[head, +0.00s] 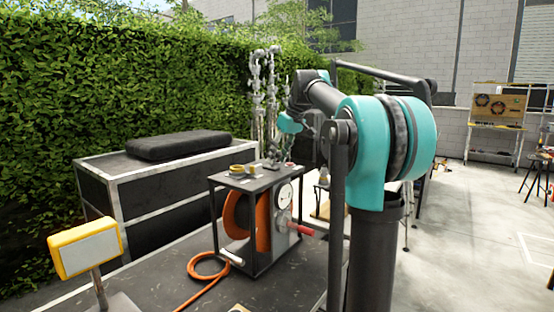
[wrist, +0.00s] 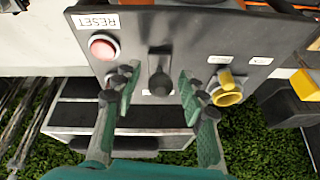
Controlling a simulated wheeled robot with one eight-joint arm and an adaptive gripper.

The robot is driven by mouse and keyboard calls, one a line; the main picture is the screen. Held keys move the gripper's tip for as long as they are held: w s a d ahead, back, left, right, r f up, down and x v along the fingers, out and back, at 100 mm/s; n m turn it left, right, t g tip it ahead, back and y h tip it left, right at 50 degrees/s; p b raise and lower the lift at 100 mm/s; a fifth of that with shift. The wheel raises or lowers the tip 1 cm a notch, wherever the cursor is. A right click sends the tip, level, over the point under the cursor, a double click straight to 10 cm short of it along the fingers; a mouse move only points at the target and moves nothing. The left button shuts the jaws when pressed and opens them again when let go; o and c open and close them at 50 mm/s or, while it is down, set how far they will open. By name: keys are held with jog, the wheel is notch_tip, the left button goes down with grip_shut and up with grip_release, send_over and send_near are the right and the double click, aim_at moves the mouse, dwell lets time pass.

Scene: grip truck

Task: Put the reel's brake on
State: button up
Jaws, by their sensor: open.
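The reel (head: 240,220) is orange and sits in a dark framed cart, with a round gauge and a red-handled crank on its side. The cart's grey top panel (wrist: 195,35) fills the upper wrist view. A black lever with a round knob (wrist: 159,84) stands in a slot at the middle of the panel; the label by it is mostly hidden. My gripper (wrist: 158,92) is open, its green-padded fingers on either side of the knob with gaps visible.
An orange hose (head: 206,268) lies coiled before the cart. A yellow-framed sign (head: 86,248) stands at front left. A dark chest with a black cushion (head: 178,145) is behind, against the hedge. Open paving lies to the right.

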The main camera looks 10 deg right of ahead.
jog(key=shift+w+a+f, duration=0.15)
jog(key=shift+a+f, duration=0.05)
jog(key=shift+f, duration=0.35)
grip_shut()
